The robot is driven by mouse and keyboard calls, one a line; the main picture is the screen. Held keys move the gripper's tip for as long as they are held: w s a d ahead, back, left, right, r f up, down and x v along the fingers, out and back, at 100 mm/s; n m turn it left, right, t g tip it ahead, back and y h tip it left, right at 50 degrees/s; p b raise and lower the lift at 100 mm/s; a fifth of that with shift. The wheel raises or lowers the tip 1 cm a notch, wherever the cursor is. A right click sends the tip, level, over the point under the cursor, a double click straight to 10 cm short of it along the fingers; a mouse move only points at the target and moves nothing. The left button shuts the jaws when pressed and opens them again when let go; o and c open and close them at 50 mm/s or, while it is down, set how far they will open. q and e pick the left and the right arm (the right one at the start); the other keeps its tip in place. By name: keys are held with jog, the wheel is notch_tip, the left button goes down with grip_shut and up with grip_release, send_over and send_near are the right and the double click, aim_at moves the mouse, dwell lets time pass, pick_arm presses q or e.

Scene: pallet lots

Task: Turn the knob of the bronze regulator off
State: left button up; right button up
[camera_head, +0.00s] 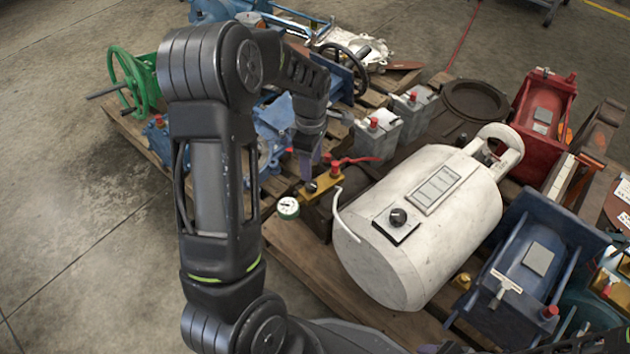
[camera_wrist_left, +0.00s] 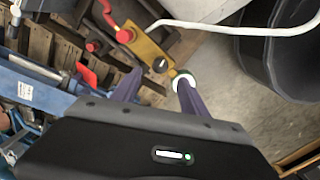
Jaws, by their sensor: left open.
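The bronze regulator (camera_head: 326,181) is a small gold-coloured block on the wooden pallet, left of a white tank. It has a black knob (camera_head: 311,187), a red cap and a white round gauge (camera_head: 288,207). In the left wrist view the regulator (camera_wrist_left: 147,47) lies beyond the fingertips, with its knob (camera_wrist_left: 160,65) ahead of the gap between them. My left gripper (camera_head: 307,168) is open and empty, its purple fingers just above the regulator; it also shows in the left wrist view (camera_wrist_left: 157,84). The gauge appears close to one fingertip; contact cannot be told. My right gripper is not in view.
Grey battery-like boxes (camera_head: 378,135), blue machinery (camera_head: 272,125) and a green handwheel (camera_head: 135,82) crowd the pallet (camera_head: 300,248). Concrete floor is clear at left.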

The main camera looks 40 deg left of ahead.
aim_at(312, 185)
pick_arm(q)
notch_tip(312, 185, down, 8)
jog(key=b, duration=0.3)
jog(key=shift+r, duration=0.1)
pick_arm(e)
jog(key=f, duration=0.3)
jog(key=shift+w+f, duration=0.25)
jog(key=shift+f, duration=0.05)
pick_arm(q)
grip_shut()
